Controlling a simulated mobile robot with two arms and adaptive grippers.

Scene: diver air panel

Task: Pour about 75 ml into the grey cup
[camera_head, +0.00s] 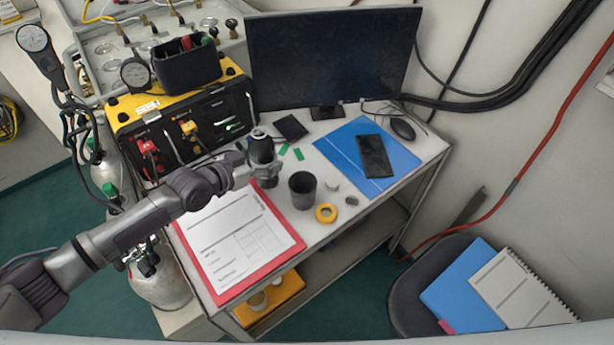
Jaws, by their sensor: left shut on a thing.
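The dark grey cup (303,188) stands upright on the table, open at the top; its contents are too dark to make out. My left gripper (254,166) comes in from the left and is shut on a dark bottle-like container (262,147) with a black top. The container looks roughly upright, to the left of the cup and apart from it. Its lower part is partly hidden, and I cannot tell whether its base touches the table. My right gripper is not in view.
A red clipboard (289,250) with paper fills the front left. A blue folder (330,150) with a phone (374,157) lies right. A monitor (335,58) and yellow-black panel (188,130) stand behind.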

